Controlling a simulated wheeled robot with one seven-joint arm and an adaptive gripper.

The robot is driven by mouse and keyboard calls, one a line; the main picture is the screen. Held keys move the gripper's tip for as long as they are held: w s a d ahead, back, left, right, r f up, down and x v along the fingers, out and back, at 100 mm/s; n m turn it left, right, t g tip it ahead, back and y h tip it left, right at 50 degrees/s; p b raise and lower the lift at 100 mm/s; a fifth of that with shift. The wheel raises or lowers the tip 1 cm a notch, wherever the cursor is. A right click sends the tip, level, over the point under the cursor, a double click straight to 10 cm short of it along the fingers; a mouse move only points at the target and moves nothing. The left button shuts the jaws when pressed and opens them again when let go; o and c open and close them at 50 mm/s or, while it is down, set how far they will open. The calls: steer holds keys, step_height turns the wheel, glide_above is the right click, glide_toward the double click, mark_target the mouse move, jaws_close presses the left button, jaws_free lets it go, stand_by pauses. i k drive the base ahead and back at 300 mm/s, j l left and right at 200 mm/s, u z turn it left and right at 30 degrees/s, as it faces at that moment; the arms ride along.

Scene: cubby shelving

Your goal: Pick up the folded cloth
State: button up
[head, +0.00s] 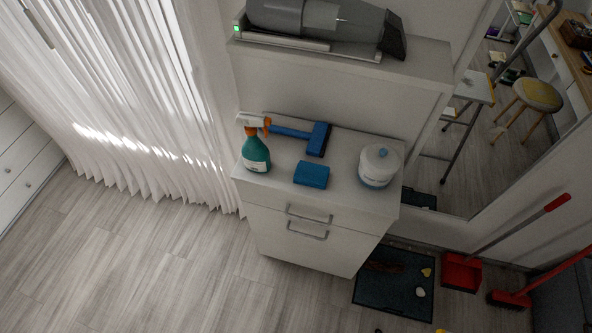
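A small blue folded cloth (311,174) lies flat on top of the white cabinet (345,196), near its front edge. A green spray bottle with an orange and white head (256,153) stands to its left. A blue brush-like tool with a handle (318,139) lies just behind the cloth. A white round container with a blue knob (379,165) stands to its right. The cloth's top is uncovered. My gripper does not show in the head view.
A higher ledge behind holds a grey handheld vacuum (325,20). A dark mat (394,284), a red dustpan (461,271) and a red broom (509,299) are right of the cabinet. White curtains (130,95) hang left. The wooden floor (170,260) in front is clear.

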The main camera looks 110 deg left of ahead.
mark_target(306, 173)
steer(key=u, duration=3.45)
